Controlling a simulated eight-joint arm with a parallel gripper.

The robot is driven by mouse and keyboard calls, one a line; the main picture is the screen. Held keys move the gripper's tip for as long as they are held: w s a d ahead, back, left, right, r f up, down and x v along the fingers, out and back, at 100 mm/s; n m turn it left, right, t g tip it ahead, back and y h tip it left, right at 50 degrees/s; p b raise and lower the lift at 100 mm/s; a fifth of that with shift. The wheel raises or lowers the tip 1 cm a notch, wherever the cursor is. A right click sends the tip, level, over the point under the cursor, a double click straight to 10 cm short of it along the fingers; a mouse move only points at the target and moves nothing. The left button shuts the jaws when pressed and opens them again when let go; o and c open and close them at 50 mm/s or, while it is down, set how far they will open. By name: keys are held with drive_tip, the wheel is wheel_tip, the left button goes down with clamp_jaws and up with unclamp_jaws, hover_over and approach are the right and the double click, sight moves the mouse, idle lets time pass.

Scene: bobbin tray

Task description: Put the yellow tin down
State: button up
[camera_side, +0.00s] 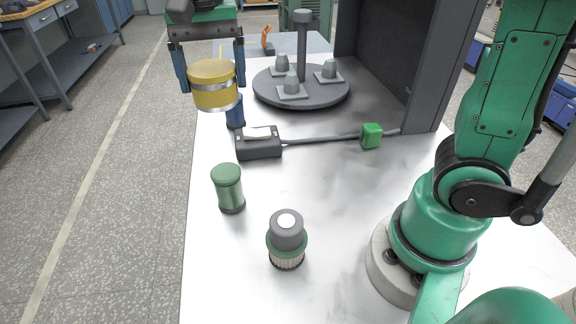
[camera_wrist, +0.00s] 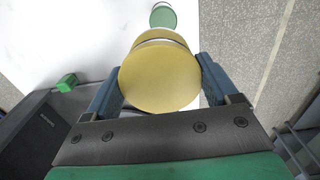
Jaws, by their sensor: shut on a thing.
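The yellow tin (camera_side: 213,91) has a silver band around its middle. My gripper (camera_side: 212,78) is shut on it, one blue finger on each side. In the side view the tin appears held in the air over the left edge of the white table, upright or nearly so. In the wrist view the tin's round yellow top (camera_wrist: 160,78) fills the gap between my fingers (camera_wrist: 160,85). Its underside is hidden there, and the exact height above the table is hard to tell.
A round grey tray (camera_side: 310,97) with a post and several cone-shaped pieces stands behind right. A dark box (camera_side: 258,149) with a rod to a green block (camera_side: 371,136) lies nearer.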

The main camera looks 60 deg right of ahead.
drive_tip(key=s+d+m, duration=0.1)
drive_tip(key=d+m, duration=0.8)
drive_tip(key=d, duration=1.7)
wheel_tip(320, 180, down, 16)
drive_tip(key=shift+s+f, duration=0.1)
drive_tip(key=shift+s, duration=0.05)
drive_tip(key=shift+a+f, duration=0.1)
drive_tip(key=shift+f, duration=2.05)
drive_tip(key=shift+f, duration=0.1)
drive_tip(key=o, duration=1.4)
wheel_tip(320, 180, up, 11)
drive_tip(key=s+a+n+t, duration=0.1)
drive_tip(key=a+n+t, duration=0.1)
drive_tip(key=a+n, duration=0.4)
drive_tip(key=s+a+n+t, duration=0.2)
drive_tip(key=a+n, duration=0.4)
drive_tip(key=a, duration=0.2)
drive_tip(key=s+a+r+n+t, duration=0.1)
drive_tip(key=a+n+t, duration=0.2)
drive_tip(key=a+n, duration=0.3)
drive_tip(key=shift+s+a, duration=0.2)
drive_tip(key=shift+a, duration=0.2)
